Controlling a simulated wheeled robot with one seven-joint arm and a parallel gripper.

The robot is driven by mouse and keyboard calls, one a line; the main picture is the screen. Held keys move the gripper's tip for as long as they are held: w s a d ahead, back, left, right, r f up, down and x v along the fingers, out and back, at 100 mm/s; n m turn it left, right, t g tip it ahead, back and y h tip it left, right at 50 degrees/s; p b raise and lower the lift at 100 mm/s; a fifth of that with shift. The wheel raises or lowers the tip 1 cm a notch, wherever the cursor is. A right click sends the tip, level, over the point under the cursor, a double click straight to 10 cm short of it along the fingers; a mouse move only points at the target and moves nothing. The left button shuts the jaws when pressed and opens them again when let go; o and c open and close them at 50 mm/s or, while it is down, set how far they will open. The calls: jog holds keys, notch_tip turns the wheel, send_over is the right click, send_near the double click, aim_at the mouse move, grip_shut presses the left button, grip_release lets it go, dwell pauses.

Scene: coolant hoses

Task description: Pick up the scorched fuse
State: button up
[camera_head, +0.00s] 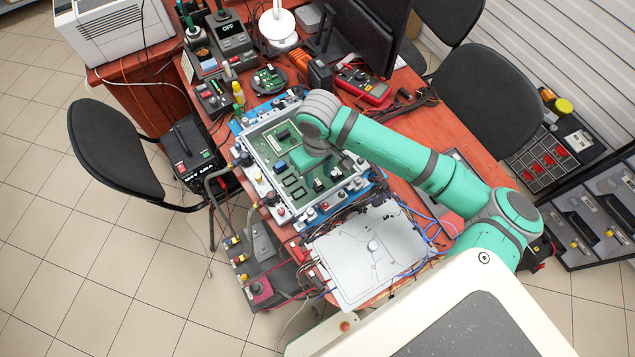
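My teal arm reaches from the lower right over an open test unit (262,136), a pale frame around a green circuit board. The end of my arm (308,160) is above the board. My gripper's fingers cannot be made out there, so I cannot tell whether they are open or shut. No scorched fuse can be picked out at this size. Small dark and coloured parts sit on the board, and the arm covers part of it.
A white cover panel (365,262) lies at the table's near end. A red multimeter (363,86), a monitor (366,38) and cables crowd the far side. Black chairs stand left (108,150) and right (487,100). Tiled floor is clear at lower left.

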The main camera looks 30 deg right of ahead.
aim_at(318, 183)
jog(key=shift+f, duration=2)
jog(key=shift+c, duration=0.2)
grip_shut()
jog(key=shift+r, duration=0.5)
notch_tip(318, 183, up, 2)
jog(key=shift+r, duration=0.2)
jog(key=s+r, duration=0.4)
jog(key=r, duration=0.1)
jog(key=shift+s+a+r, duration=0.15)
jog(key=shift+s+a, duration=0.1)
jog(key=shift+a, duration=0.15)
jog(key=s+a+r, duration=0.2)
jog(key=s+r, duration=0.2)
jog(key=s, duration=0.5)
jog(key=shift+s+r, duration=0.15)
